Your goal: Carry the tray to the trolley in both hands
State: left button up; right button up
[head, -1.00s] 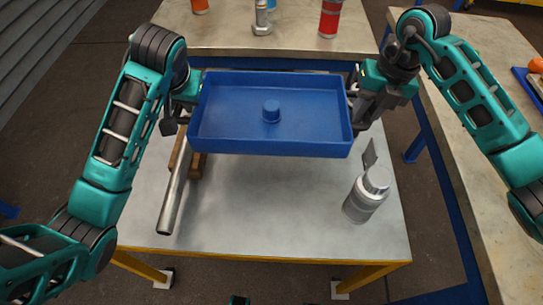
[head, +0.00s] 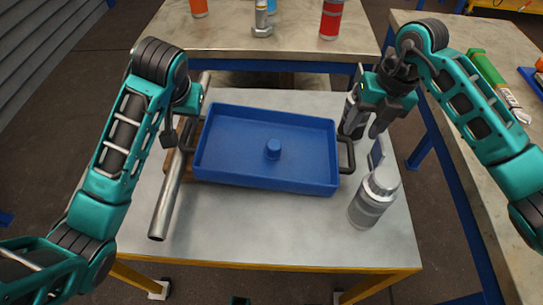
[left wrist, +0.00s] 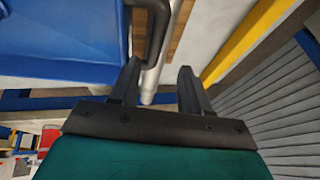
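The blue tray (head: 225,172), with a blue knobbed piece (head: 272,149) inside, is down at the metal-topped, yellow-framed trolley (head: 250,235). Its left side is over wooden blocks (head: 172,162); whether it rests on them is hidden. My left gripper (head: 170,135) is by the tray's left handle (head: 188,133). In the left wrist view, the fingers (left wrist: 157,85) are spread, with the dark handle (left wrist: 158,30) just beyond the tips. My right gripper (head: 368,122) is above and right of the right handle (head: 347,154), apart from it, fingers seemingly spread.
A metal pipe (head: 172,205) lies left of the tray, passing by its left handle. A grey bottle (head: 373,200) stands at the right, near the tray. A bench (head: 235,30) with red and orange containers is behind; another bench (head: 430,70) is right. The trolley's front is clear.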

pick_arm(q)
jog(key=v, duration=0.7)
jog(key=shift+r, duration=0.2)
pick_arm(e)
notch_tip(320, 180, up, 12)
jog(key=d, duration=0.2)
jog(key=shift+d, duration=0.15)
dwell(0.4)
pick_arm(q)
jog(key=shift+s, duration=0.1)
pick_arm(e)
jog(key=shift+f, duration=0.1)
